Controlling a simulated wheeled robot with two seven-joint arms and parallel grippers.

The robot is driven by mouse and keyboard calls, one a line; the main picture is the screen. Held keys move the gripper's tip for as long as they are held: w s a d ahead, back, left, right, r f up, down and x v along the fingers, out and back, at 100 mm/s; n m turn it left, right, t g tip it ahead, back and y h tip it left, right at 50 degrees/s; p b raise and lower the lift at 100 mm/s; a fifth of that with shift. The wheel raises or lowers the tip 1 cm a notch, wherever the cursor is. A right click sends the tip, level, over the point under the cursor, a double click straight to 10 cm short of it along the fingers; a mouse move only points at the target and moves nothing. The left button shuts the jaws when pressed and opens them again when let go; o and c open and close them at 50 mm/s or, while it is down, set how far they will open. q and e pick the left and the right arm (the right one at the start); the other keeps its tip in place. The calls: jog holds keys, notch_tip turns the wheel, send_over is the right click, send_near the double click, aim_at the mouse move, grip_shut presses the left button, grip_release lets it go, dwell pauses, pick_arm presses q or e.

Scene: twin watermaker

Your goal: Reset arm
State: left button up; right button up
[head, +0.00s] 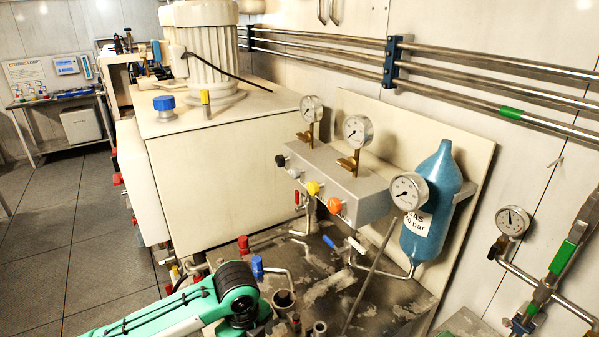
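One of my arms (160,313), mint green and white with a black joint, comes in from the bottom left. It bends at the joint near the bottom centre, in front of the valves and pipes of the machine. Neither of my grippers shows in the head view, so I cannot see their fingers or anything they may hold. My other arm is not seen.
A grey valve block (350,190) with coloured knobs and gauges stands right of a large cream tank housing (225,160). A blue gas bottle (432,222) is at the right. Pipes and red and blue valves crowd near my arm. Open tiled floor (65,235) lies left.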

pick_arm(q)
jog(key=s+d+f+n+t+h, duration=0.2)
jog(key=s+d+f+n+h, duration=0.2)
jog(key=s+n, duration=0.55)
jog(key=s+a+f+n+t+y, duration=0.2)
jog(key=s+a+f+n+y, duration=0.15)
jog(key=s+a+n, duration=0.95)
notch_tip(320, 180, down, 28)
jog(key=w+g, duration=0.2)
jog(key=s+a+f, duration=0.2)
jog(key=s+f, duration=0.8)
jog(key=f, duration=0.1)
jog(key=s+a+f+g, duration=0.1)
jog(key=s+a+f, duration=0.1)
jog(key=s+f, duration=0.8)
jog(key=shift+s+f+y, duration=0.15)
jog(key=shift+f+y, duration=0.2)
jog(key=shift+f, duration=0.2)
